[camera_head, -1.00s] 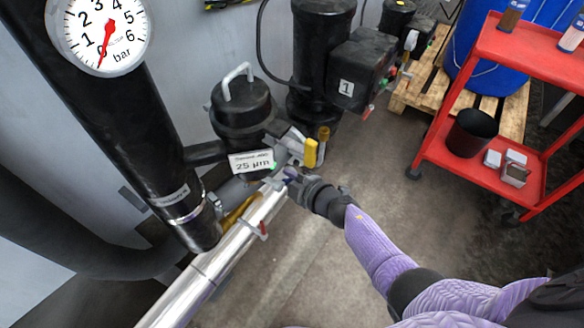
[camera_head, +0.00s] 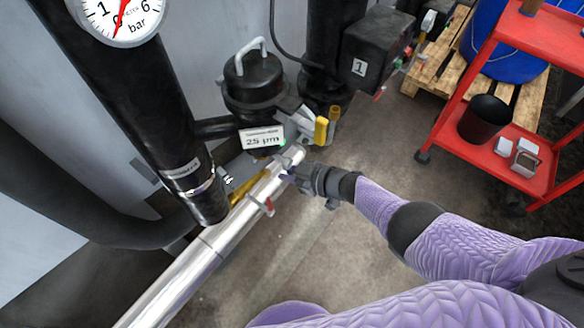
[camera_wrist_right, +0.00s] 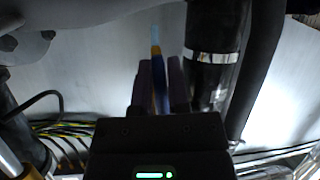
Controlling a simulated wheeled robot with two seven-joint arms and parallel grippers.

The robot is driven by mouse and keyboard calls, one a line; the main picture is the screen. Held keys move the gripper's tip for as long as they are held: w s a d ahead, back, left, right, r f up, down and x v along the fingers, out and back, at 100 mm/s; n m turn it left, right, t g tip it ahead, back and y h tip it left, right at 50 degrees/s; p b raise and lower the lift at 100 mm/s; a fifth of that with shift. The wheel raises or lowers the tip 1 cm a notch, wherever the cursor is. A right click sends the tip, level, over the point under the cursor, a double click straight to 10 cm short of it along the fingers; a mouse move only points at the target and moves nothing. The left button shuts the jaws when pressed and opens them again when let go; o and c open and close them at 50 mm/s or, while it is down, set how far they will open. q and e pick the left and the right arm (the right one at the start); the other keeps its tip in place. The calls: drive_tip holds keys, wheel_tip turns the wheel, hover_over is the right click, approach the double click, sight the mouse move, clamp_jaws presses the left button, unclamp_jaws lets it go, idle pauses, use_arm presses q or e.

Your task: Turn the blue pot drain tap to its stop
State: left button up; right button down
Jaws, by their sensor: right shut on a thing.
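The black filter pot (camera_head: 252,82) has a grey loop handle and a "25 µm" label. My right gripper (camera_head: 290,175) is just below the pot, beside the silver pipe. In the right wrist view my gripper (camera_wrist_right: 162,85) is shut on a narrow blue piece (camera_wrist_right: 160,98), which I take for the blue tap's handle. Yellow and pale blue show beyond the fingertips. In the head view the fingers mostly hide the tap, so its angle cannot be read. My left gripper is not in view.
A yellow lever (camera_head: 321,130) sits right of the pot. A thick black pipe with a pressure gauge (camera_head: 118,14) stands left. A red cart (camera_head: 460,118) stands right. Floor between is clear.

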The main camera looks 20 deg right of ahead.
sight(290, 174)
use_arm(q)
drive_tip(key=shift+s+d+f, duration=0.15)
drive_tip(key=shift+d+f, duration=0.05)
use_arm(e)
drive_tip(key=shift+s+a+m+y, duration=0.2)
drive_tip(key=shift+a+m+y, duration=0.05)
drive_tip(key=shift+m+y, duration=0.15)
drive_tip(key=shift+a, duration=0.1)
drive_tip(key=c, duration=0.6)
unclamp_jaws()
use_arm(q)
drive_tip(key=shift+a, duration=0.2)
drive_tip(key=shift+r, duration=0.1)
use_arm(e)
drive_tip(key=shift+s, duration=0.1)
